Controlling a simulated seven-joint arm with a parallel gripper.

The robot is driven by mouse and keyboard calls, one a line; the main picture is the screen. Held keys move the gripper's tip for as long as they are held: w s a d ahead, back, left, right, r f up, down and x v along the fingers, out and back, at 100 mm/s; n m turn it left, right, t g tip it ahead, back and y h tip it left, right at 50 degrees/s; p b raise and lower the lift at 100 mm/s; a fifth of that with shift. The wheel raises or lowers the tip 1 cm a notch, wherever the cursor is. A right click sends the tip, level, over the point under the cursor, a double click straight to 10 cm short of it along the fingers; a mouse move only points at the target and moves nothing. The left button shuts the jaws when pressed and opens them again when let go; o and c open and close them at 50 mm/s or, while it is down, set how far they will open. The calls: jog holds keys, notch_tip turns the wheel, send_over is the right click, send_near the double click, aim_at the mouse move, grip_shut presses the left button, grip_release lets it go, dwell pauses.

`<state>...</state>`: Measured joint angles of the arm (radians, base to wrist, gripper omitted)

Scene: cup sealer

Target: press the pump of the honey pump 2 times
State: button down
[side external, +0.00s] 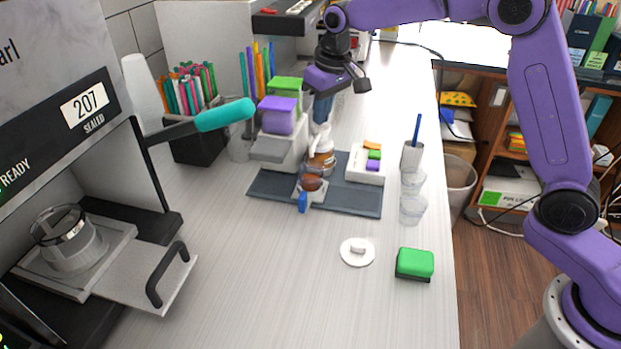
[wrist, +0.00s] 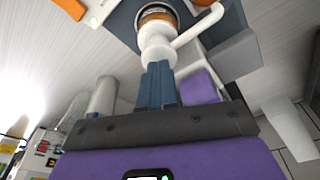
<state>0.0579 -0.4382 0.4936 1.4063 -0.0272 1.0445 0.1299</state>
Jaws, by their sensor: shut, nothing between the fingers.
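The honey pump (side external: 322,162) is a small amber jar with a white pump top, standing upright on the dark mat among the machine parts. Its white pump head (wrist: 157,48) and sideways spout show in the wrist view, with the amber jar (wrist: 156,15) beyond. My gripper (side external: 322,118) points down with its blue fingers directly above the pump head. The fingers (wrist: 157,68) are shut together and empty, and their tips overlap the pump head in the wrist view. I cannot tell whether they touch it.
A purple and green machine (side external: 279,125) stands close left of the pump. A white block with coloured buttons (side external: 354,163) is to its right. Clear cups (side external: 413,208) stand further right. A white lid (side external: 357,252) and green sponge (side external: 414,263) lie in front, with bare table around them.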

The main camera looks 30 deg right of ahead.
jog(key=shift+f, duration=1.35)
jog(key=shift+r, duration=1.75)
jog(key=shift+f, duration=0.15)
